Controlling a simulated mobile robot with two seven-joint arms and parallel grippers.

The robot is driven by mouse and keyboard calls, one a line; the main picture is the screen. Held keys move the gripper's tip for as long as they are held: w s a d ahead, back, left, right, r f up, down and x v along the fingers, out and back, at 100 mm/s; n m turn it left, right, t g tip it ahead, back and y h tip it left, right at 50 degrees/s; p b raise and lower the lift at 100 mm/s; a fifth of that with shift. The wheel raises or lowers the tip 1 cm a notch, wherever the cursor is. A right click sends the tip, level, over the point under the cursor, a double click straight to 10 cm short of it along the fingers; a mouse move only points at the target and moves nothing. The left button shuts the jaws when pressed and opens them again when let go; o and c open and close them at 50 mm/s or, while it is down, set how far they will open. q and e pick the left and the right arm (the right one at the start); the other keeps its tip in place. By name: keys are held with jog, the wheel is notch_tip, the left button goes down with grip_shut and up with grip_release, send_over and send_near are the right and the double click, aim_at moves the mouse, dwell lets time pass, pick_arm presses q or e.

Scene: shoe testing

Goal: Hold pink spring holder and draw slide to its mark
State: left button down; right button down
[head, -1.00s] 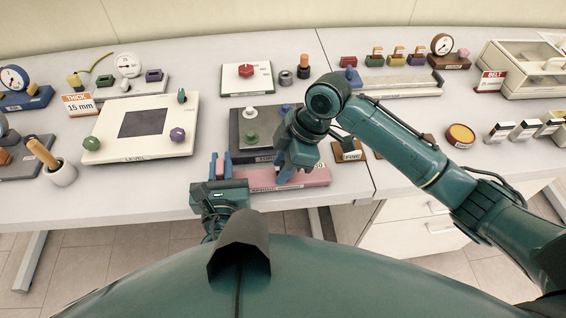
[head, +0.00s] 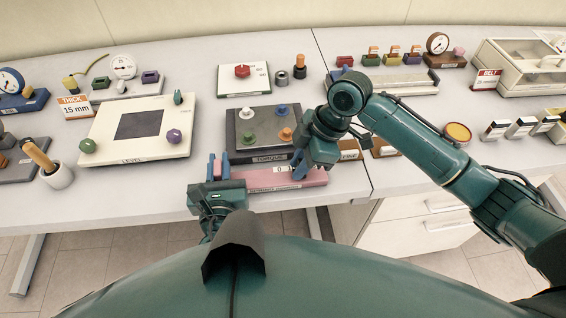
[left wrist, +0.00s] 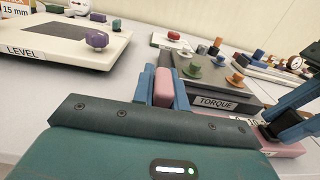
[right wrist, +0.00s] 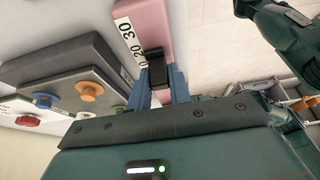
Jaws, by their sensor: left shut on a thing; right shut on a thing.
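The pink spring holder (head: 262,181) lies along the table's front edge, left to right in the head view. My left gripper (head: 218,169) is shut on the pink block (left wrist: 164,88) at its left end. My right gripper (head: 298,168) is shut on the black slide (right wrist: 153,60) on the holder. The right wrist view shows a white number scale (right wrist: 127,36) beside the slide, with 30 and 20 readable. The slide sits near the 20, but its exact line is hard to read.
The dark torque board (head: 262,128) with coloured knobs stands just behind the holder. The white level plate (head: 105,140) is to the left. A wooden-handled tool in a white cup (head: 58,176) stands further left. The table's front edge is close below the holder.

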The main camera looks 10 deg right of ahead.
pick_arm(q)
jog(key=shift+a, duration=0.1)
pick_arm(e)
jog(key=shift+d, duration=0.75)
jog(key=c, duration=1.3)
grip_release()
jog(key=shift+a, duration=0.1)
jog(key=v, duration=1.2)
jog(key=shift+r, duration=0.1)
